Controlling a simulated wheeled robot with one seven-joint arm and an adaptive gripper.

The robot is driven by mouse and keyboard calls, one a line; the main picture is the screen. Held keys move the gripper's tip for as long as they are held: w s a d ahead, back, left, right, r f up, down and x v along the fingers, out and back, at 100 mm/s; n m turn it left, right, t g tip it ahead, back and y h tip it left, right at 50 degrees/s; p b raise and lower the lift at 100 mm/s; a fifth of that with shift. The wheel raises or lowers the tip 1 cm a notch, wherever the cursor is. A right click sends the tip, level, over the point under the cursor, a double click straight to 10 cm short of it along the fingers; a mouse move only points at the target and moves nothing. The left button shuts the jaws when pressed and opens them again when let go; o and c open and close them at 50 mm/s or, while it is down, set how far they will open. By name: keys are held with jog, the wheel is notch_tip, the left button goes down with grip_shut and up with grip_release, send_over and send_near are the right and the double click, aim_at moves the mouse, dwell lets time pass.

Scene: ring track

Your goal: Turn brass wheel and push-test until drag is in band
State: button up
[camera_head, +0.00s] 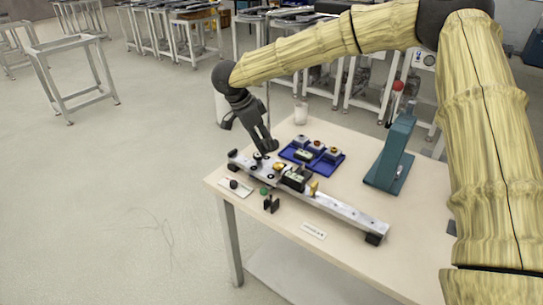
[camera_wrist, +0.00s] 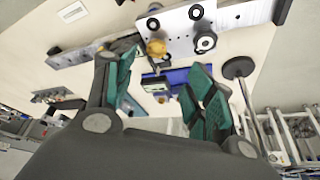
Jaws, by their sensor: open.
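A silver rail (camera_head: 345,208) lies along the table, carrying a plate with black rollers and a black carriage block (camera_head: 296,178). A small brass-coloured round part (camera_head: 279,167), which looks like the brass wheel, sits beside the carriage. It also shows in the wrist view (camera_wrist: 156,47), ahead of and between my fingers. My gripper (camera_head: 268,148) is above the rail's far-left part, pointing down. In the wrist view its two green-padded fingers (camera_wrist: 163,62) are spread with nothing between them. The fingers look apart from the brass part. I cannot read any drag value.
A blue tray (camera_head: 328,165) with several small parts lies behind the rail. A teal stand (camera_head: 382,179) is to the right and a white cup (camera_head: 301,114) at the back. A green ball-topped part (camera_head: 264,190) and a label card (camera_head: 313,231) lie in front. The table's right front is clear.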

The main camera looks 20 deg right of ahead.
aim_at(278, 165)
jog(key=x, duration=0.5)
jog(key=p+x, duration=0.1)
jog(key=x, duration=0.2)
jog(key=shift+s+d, duration=0.3)
jog(key=shift+x, duration=0.9)
jog(key=shift+a, duration=0.1)
jog(key=c, duration=1)
